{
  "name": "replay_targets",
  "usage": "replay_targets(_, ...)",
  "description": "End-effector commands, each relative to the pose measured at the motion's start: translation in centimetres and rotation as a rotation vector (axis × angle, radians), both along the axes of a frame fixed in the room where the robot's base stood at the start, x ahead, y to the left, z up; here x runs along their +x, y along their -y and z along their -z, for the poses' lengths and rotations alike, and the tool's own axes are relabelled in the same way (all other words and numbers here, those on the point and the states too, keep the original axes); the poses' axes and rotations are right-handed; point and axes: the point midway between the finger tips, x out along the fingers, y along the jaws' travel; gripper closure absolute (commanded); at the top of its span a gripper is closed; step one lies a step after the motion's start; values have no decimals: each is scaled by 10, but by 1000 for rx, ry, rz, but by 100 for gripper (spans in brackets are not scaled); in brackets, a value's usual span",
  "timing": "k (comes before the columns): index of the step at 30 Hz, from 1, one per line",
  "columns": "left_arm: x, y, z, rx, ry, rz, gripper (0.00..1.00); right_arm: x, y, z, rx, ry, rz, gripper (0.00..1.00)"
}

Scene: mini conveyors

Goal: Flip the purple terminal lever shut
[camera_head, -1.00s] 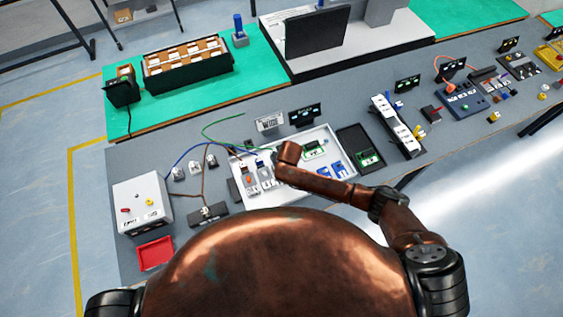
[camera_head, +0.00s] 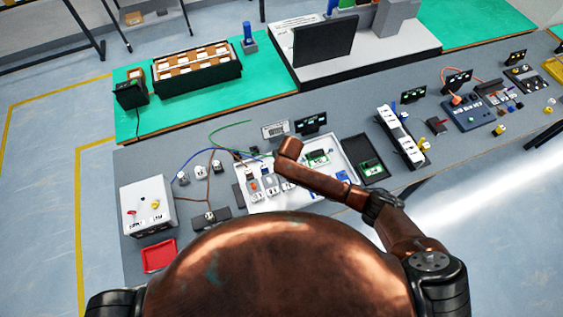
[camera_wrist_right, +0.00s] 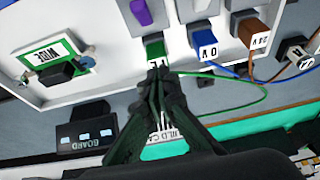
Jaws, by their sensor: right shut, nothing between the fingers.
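In the right wrist view, the purple terminal lever (camera_wrist_right: 141,12) is at the top edge, on a white terminal block. I cannot tell its angle. My left gripper is out of view.
Green (camera_wrist_right: 250,103) and blue wires run to the right. A grey-white box (camera_head: 147,205) and red tray (camera_head: 159,255) stand at the table's left.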

Motion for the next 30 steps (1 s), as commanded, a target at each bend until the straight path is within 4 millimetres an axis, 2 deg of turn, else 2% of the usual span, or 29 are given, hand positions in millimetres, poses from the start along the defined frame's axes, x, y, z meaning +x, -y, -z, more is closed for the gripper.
replay_targets(16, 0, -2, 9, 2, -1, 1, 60, -46, 12, -71, 2, 0, -4, 100)
replay_targets(21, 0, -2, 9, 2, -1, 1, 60, -51, 14, -79, 0, 0, -3, 100)
replay_targets(30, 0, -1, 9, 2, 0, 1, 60, -51, 14, -79, 0, -1, -3, 100)
